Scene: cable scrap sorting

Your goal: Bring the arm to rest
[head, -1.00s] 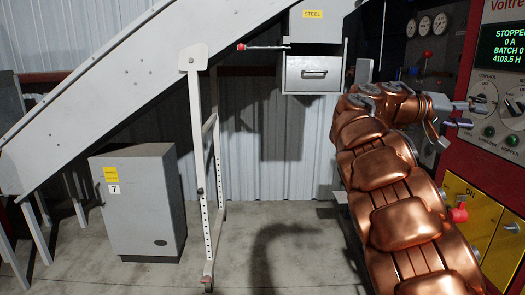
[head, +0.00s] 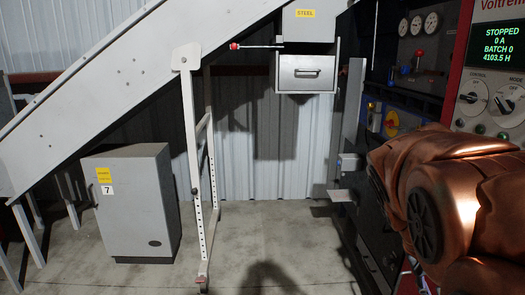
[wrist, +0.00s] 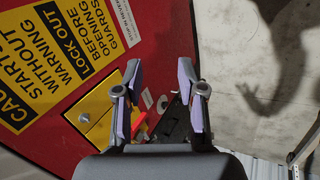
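My copper-coloured arm (head: 450,200) fills the lower right of the head view, folded close to the camera and beside the red machine. My gripper is out of sight in the head view. In the wrist view my gripper (wrist: 160,100) shows two fingers with purple pads, set well apart with nothing between them. Behind the fingers are the red machine panel (wrist: 165,25), a yellow plate (wrist: 100,125) and part of the floor (wrist: 265,90).
The control panel (head: 500,90) reads STOPPED, 0 A. A grey cabinet marked 7 (head: 135,205) stands at left under the sloping conveyor (head: 100,90). A STEEL box (head: 310,25) hangs above a grey drawer (head: 307,72). The middle floor (head: 260,225) is clear.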

